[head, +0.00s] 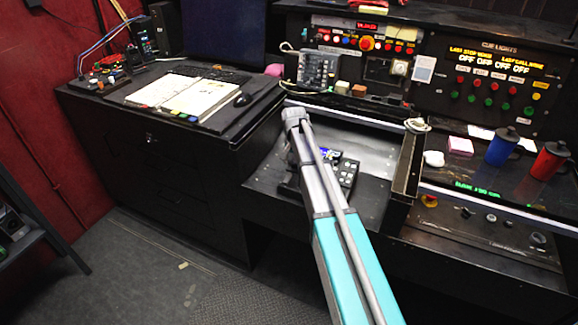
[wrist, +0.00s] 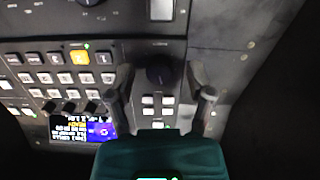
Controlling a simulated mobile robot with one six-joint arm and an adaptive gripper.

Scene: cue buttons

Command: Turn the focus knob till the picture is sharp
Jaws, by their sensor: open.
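In the wrist view, a round dark knob (wrist: 159,70) stands on a dark control panel (wrist: 215,30). My gripper (wrist: 160,82) is open, with one finger on each side of the knob in the picture. Gaps show between the knob and both fingers. I see no label that names it the focus knob. A small lit screen (wrist: 85,128) with white and yellow text and a blue patch lies at lower left; I cannot tell how sharp it is. In the head view, the panel's black keypad and screen (head: 346,174) show beside my arm, which hides the knob.
Rows of pale buttons (wrist: 62,78) and several small knobs (wrist: 69,107) lie left of the fingers. Blue (head: 501,147) and red (head: 549,160) cups stand at the right. An open book (head: 185,95) lies on the left desk. Bare grey surface (head: 375,155) shows right of my arm.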

